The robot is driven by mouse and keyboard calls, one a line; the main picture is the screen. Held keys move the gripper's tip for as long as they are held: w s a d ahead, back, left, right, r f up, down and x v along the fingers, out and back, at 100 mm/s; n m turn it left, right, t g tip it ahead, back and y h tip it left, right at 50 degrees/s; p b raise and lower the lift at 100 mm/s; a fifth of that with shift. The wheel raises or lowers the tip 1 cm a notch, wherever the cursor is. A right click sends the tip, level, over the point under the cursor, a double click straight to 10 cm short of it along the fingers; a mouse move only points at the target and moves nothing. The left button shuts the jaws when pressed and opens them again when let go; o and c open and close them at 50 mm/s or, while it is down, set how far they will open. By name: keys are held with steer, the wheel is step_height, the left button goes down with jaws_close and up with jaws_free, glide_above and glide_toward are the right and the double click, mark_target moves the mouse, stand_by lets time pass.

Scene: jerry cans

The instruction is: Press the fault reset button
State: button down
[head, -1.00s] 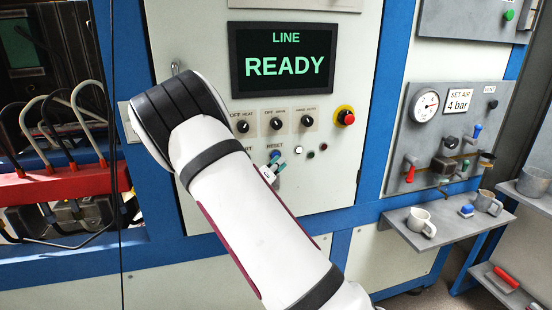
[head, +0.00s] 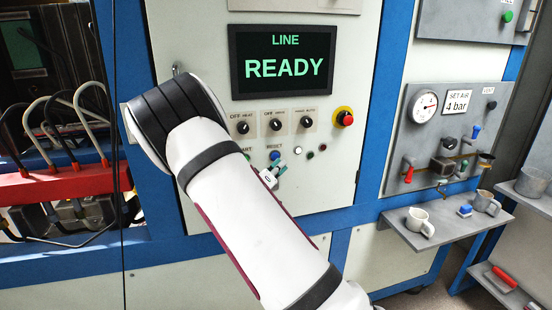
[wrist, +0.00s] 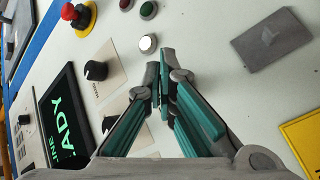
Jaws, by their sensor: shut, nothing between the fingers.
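The blue button (head: 275,155) under the RESET label shows on the light grey cabinet panel in the head view. My gripper (head: 278,169) is just below it in that picture, with a little of the blue face in sight above the fingers. In the wrist view my gripper (wrist: 161,78) has its fingertips together with nothing between them, in front of the panel. The blue button is not visible there and seems hidden behind the fingers. The display (head: 283,62) above reads LINE READY in green.
A white button (head: 297,149) and two small lamps are right of the blue button; a red emergency stop (head: 345,118) is further right. Rotary knobs (head: 276,124) sit above. A shelf (head: 392,218) with mugs stands at the right. My arm hides the lower-left panel.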

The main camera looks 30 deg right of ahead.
steer(key=s+p, duration=0.1)
steer(key=s, duration=0.1)
steer(key=s+a+p, duration=0.1)
steer(key=s, duration=0.1)
steer(key=shift+s+a, duration=0.2)
steer(key=shift+s, duration=0.2)
stand_by(0.6)
steer(key=s+a+r+t+y, duration=0.2)
steer(key=a+r+y, duration=0.8)
steer(key=a+y, duration=0.5)
steer(key=s+a+r+n+g+y, duration=0.1)
steer(key=s+a+r, duration=0.2)
steer(key=s, duration=0.3)
steer(key=s+a+r+n+g+y, duration=0.1)
steer(key=s+a+r+y, duration=0.15)
steer(key=s+a, duration=0.2)
steer(key=s+d+g+h, duration=0.1)
steer(key=s+g+h, duration=0.1)
steer(key=s, duration=1.9)
steer(key=shift+d+n+g, duration=0.2)
steer(key=shift+n+g, duration=0.1)
steer(key=shift+g, duration=0.3)
